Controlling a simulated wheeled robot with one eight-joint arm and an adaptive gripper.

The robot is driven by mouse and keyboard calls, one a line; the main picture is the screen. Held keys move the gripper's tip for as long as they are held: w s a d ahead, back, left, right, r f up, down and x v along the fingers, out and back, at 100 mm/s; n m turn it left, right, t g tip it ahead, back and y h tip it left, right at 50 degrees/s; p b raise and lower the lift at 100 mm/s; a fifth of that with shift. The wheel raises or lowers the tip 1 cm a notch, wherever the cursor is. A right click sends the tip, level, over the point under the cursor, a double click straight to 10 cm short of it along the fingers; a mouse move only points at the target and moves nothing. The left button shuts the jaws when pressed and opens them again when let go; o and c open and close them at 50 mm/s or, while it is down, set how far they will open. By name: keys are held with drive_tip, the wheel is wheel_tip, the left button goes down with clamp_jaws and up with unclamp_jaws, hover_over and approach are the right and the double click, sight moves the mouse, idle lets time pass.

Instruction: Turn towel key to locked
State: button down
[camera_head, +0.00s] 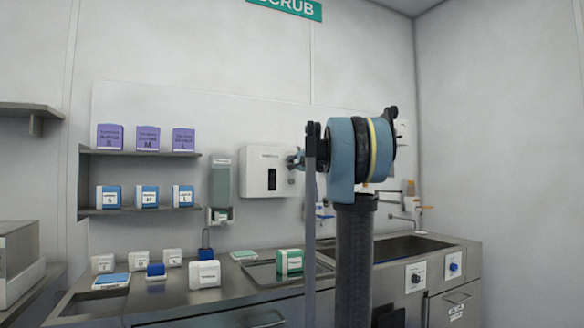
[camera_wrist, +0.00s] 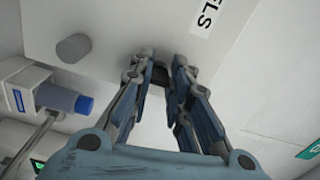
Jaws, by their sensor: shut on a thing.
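The white towel dispenser (camera_head: 256,158) is on the back wall, with a dark window in its front. In the wrist view its pale body (camera_wrist: 110,22) fills the top, with a label (camera_wrist: 208,18) ending in "ELS". My gripper (camera_wrist: 160,66) is shut on a small dark part at the dispenser, which I take to be the towel key (camera_wrist: 159,76). The fingers hide much of the key, and I cannot read its turn or any lock marking. In the head view my gripper (camera_head: 294,159) is at the dispenser's right side.
A grey knob (camera_wrist: 73,48) sticks out left of my fingers. A blue-ended fitting (camera_wrist: 68,101) is below it. A grey soap dispenser (camera_head: 221,187) hangs left of the towel dispenser. Boxes fill the shelves (camera_head: 140,154). Below is a steel counter (camera_head: 225,297) with a sink.

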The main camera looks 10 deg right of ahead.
drive_tip(key=shift+f+m, duration=0.1)
drive_tip(key=shift+m, duration=0.5)
drive_tip(key=shift+d+f, duration=0.1)
drive_tip(key=c, duration=2.1)
unclamp_jaws()
drive_tip(key=shift+w, duration=0.1)
drive_tip(key=o, duration=0.7)
drive_tip(key=shift+c, duration=0.2)
drive_tip(key=v, duration=1.2)
